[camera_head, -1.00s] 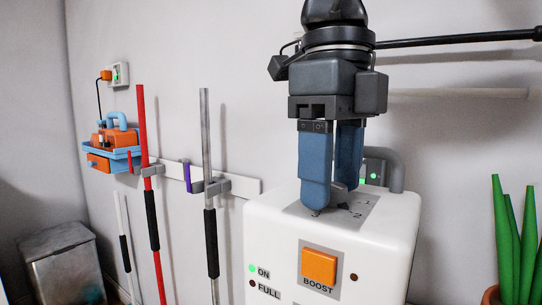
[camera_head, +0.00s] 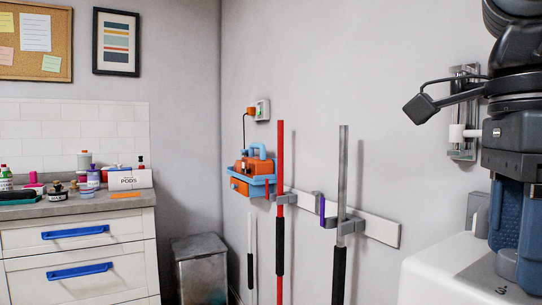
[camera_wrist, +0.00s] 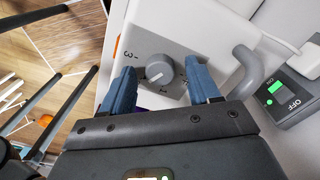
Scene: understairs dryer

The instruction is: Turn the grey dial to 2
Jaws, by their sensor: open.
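The grey dial (camera_wrist: 158,71) shows in the wrist view, on a grey plate (camera_wrist: 178,50) on top of the white machine (camera_wrist: 195,18). A 3 is printed on the plate to the left of the dial; other marks are partly hidden by my fingers. My gripper (camera_wrist: 161,76) is open, with one blue finger on each side of the dial. I cannot tell whether either finger touches it.
A grey curved handle (camera_wrist: 248,72) and a switch box (camera_wrist: 283,100) with a green light stand right of the plate. In the head view, poles hang on a wall rack (camera_head: 385,229). A metal bin (camera_head: 200,262) and a cluttered counter (camera_head: 75,207) are at left.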

